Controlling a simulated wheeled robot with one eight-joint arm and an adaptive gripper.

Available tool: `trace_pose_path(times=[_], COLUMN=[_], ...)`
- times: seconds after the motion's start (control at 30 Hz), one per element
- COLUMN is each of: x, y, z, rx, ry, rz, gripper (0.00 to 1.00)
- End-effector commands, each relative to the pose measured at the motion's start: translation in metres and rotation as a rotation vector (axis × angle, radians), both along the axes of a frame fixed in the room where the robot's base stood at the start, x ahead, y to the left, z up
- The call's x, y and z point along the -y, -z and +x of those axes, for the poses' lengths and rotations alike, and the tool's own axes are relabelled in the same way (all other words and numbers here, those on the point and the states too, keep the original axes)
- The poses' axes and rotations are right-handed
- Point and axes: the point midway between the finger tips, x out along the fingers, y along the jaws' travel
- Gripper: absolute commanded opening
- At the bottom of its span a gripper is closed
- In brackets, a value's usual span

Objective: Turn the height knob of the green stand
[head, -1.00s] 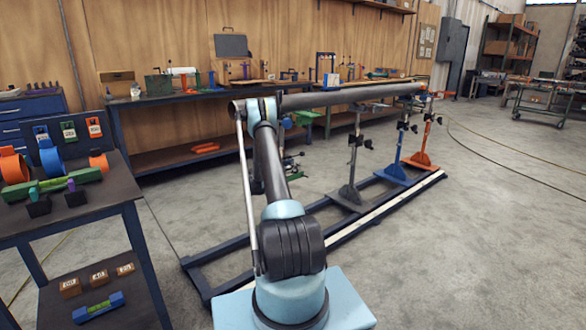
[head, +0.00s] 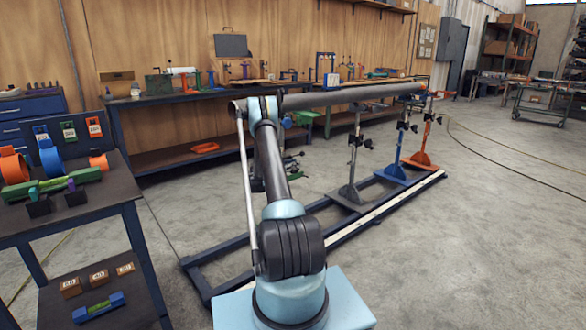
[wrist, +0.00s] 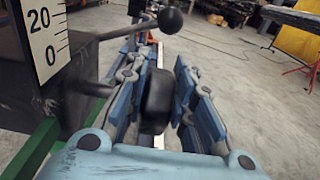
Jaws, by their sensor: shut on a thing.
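In the wrist view my gripper (wrist: 160,95) has its blue-padded fingers on both sides of a dark round knob (wrist: 156,100) and is shut on it. A green bar (wrist: 32,150) of the stand is at the lower left. Beside it are a dark block and a white scale plate (wrist: 45,30) marked 20 and 0. A lever with a black ball end (wrist: 171,20) juts in above the fingers. In the head view my arm hides most of the green stand, and my gripper is not clearly seen there. The knob's turn angle cannot be told.
In the head view a long grey pipe (head: 350,94) lies over a grey stand (head: 353,165), a blue stand (head: 397,160) and an orange stand (head: 424,145). They stand on a dark floor rail frame (head: 225,258). A tool table (head: 120,190) is at left. Floor at right is open.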

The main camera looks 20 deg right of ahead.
Motion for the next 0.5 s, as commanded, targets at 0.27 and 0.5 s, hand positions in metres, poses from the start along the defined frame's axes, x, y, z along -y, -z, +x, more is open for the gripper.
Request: trace_pose_path(times=[0.27,0.5], x=[0.0043,0.0096], y=[-0.0017,-0.0012], z=[0.0013,0.0033], rx=[-0.054,-0.128], ry=[0.000,0.000], rz=[0.152,0.356], gripper=[0.00,0.00])
